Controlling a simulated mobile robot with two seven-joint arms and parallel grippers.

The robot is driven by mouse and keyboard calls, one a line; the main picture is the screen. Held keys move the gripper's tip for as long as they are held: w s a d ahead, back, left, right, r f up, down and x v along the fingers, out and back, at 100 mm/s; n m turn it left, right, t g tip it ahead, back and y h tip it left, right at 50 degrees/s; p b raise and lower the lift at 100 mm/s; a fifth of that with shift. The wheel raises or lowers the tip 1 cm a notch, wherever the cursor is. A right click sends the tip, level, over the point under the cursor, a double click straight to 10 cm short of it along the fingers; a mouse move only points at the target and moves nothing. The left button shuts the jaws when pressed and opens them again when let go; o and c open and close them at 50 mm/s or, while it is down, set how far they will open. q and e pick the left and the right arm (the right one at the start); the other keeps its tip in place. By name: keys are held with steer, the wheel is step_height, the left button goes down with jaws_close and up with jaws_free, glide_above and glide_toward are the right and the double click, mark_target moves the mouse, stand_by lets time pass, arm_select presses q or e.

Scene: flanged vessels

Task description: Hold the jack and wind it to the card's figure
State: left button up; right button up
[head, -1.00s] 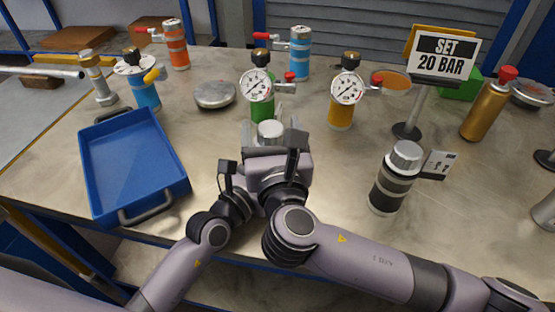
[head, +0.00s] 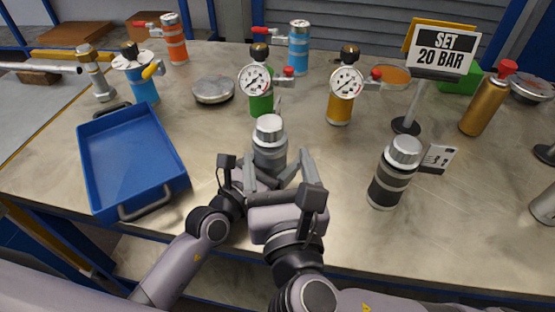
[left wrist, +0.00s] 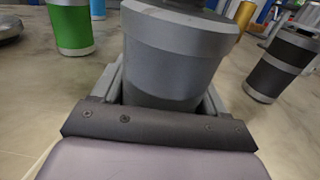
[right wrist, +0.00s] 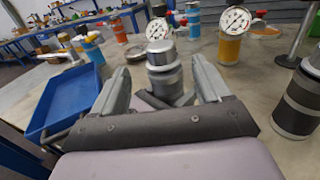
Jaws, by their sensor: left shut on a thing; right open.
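The jack looks like a grey cylinder with a silver ribbed cap (head: 269,128), upright at the middle front of the table. In the left wrist view its grey body (left wrist: 170,60) fills the space between my left fingers. My left gripper (head: 262,178) is shut on its body, low down. My right gripper (right wrist: 160,68) is open, its fingers apart on either side of the jack in the right wrist view, on the near side of it. The card (head: 446,52) reads "SET 20 BAR" on a stand at the back right.
Green (head: 261,103) and orange (head: 340,108) gauge vessels stand behind the jack. A black-banded cylinder (head: 391,180) with a silver cap stands to the right, beside a small pictogram card (head: 438,157). A blue tray (head: 130,160) lies left. A gold bottle (head: 483,108) stands right.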

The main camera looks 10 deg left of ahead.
mark_target(273, 132)
steer(key=x, duration=1)
steer(key=shift+w+a, duration=0.15)
steer(key=c, duration=0.9)
steer(key=shift+c, duration=0.2)
